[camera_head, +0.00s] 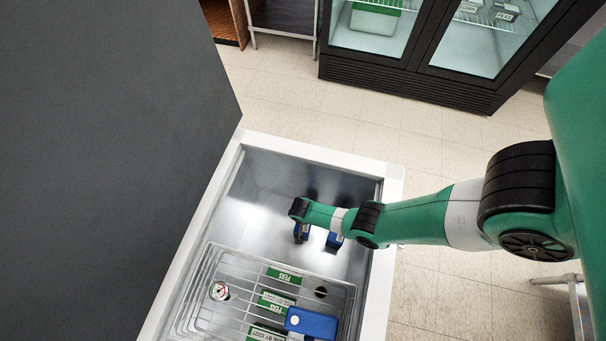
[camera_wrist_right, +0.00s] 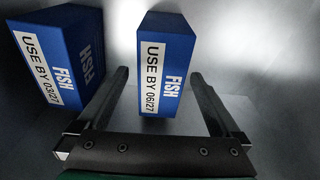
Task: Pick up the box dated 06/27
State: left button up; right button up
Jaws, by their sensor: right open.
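In the right wrist view, a blue FISH box (camera_wrist_right: 177,52) with a white "USE BY 06/27" label stands upright. My right gripper (camera_wrist_right: 158,76) is open, with one finger to each side of this box in the picture. I see no finger touching it. To its left is a second blue FISH box (camera_wrist_right: 75,65), labelled "USE BY 03/27" and turned at an angle. In the head view, my right arm reaches into the chest freezer. Two blue boxes (camera_head: 334,240) show partly beneath its wrist, their labels unreadable there. My left gripper is not in view.
The freezer's white rim (camera_head: 391,270) surrounds the bin. A wire basket (camera_head: 345,286) at the near end holds several green PEAS boxes (camera_head: 284,275), a can (camera_head: 219,292) and a blue box (camera_head: 312,323). A large grey panel (camera_head: 100,150) fills the left. A glass-door cabinet (camera_head: 410,75) stands behind.

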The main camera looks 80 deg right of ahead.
jog(key=f+b, duration=0.2)
jog(key=f, duration=0.1)
jog(key=d+f+b, duration=0.1)
jog(key=f+b, duration=0.1)
jog(key=f, duration=0.1)
jog(key=f+b, duration=0.2)
jog(key=f, duration=0.1)
jog(key=shift+d+b, duration=0.35)
jog(key=shift+w+r, duration=0.1)
jog(key=shift+r, duration=0.05)
grip_shut()
